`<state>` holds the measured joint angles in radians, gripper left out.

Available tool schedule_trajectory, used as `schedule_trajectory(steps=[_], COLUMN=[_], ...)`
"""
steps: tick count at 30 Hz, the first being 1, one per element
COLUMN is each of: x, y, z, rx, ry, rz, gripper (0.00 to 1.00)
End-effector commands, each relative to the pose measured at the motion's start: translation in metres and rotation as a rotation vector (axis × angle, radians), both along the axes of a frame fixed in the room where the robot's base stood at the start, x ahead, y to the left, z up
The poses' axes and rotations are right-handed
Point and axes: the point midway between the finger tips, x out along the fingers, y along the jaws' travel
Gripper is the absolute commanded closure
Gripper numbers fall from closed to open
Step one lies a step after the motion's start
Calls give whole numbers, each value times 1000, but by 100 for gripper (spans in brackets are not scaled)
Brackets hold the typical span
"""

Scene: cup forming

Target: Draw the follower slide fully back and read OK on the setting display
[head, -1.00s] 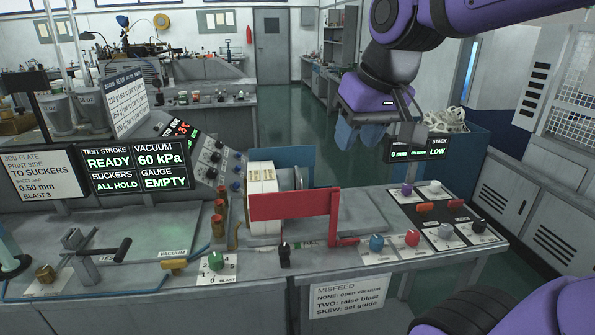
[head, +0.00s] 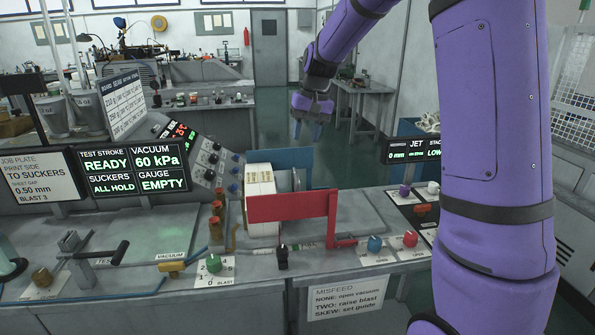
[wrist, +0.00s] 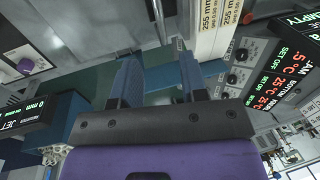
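My gripper (head: 312,108) hangs in the air beyond the stack of white blocks, at the middle of the head view. In the wrist view its two blue fingers (wrist: 158,78) stand apart with nothing between them. No part is clearly marked as the follower slide. A black knob (head: 282,257) on a scaled strip and a red frame (head: 290,206) stand on the bench front. A small display (head: 413,150) at the right reads 0 mm, JET and LOW, partly covered by my arm. I see no OK on any display.
A large display (head: 133,170) reads READY, 60 kPa, ALL HOLD and EMPTY. White labelled blocks (head: 260,190) stand behind the red frame, with a blue panel (head: 290,160) behind them. Teal (head: 375,243) and red (head: 410,239) knobs sit at the right front.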

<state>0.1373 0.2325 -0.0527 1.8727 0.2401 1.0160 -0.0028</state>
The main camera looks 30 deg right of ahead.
Motion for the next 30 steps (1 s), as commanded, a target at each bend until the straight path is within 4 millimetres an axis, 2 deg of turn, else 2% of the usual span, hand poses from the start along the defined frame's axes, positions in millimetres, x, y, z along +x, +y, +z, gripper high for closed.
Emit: schedule_trajectory(steps=[8, 21, 30], x=[8, 12, 14], y=[-1, 13, 17], z=[-18, -89, -112], rx=[5, 6, 5], ry=[10, 12, 9], rz=[-6, -6, -6], gripper=[60, 60, 60])
